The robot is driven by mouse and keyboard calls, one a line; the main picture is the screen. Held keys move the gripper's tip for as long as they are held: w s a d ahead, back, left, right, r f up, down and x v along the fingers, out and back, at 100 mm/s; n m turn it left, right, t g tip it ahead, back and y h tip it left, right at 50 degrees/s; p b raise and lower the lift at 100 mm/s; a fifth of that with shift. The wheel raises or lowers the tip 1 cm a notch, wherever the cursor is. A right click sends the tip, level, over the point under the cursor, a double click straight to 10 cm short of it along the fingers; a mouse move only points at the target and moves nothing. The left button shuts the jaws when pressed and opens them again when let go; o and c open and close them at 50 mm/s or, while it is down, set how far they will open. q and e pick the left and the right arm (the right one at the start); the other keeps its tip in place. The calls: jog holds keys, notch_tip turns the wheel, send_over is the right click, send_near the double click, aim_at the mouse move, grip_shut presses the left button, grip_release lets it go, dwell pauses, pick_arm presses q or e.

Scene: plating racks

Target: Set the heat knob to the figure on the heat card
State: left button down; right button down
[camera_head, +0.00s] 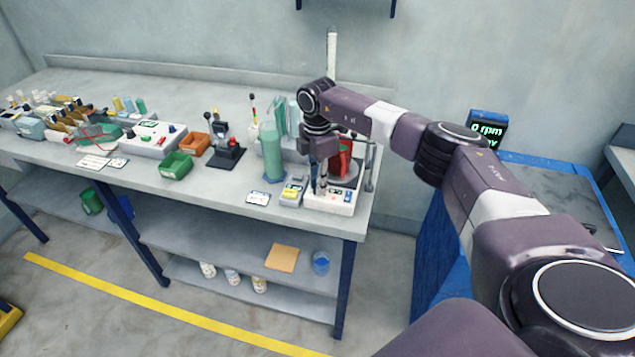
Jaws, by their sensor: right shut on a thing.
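A white hotplate unit (341,204) stands at the front right corner of the bench, with a red vessel (342,160) on its plate. My right gripper (318,189) points down at the left part of the unit's front panel. It is shut on what appears to be the heat knob, which the fingers hide. The knob's setting cannot be read. A small white card (258,198) with a dark figure lies on the bench left of the unit; the figure is too small to read. I cannot tell whether it is the heat card. My left gripper is not in view.
A yellow-topped device (292,192) stands close left of the hotplate unit, with a tall green cylinder (272,153) behind it. A metal stand (370,167) rises at the unit's right. A green bin (176,166) and a black device (227,153) stand further left.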

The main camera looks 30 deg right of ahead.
jog(key=c, duration=2.1)
grip_release()
jog(key=shift+w+d+r, duration=0.1)
notch_tip(320, 180, up, 12)
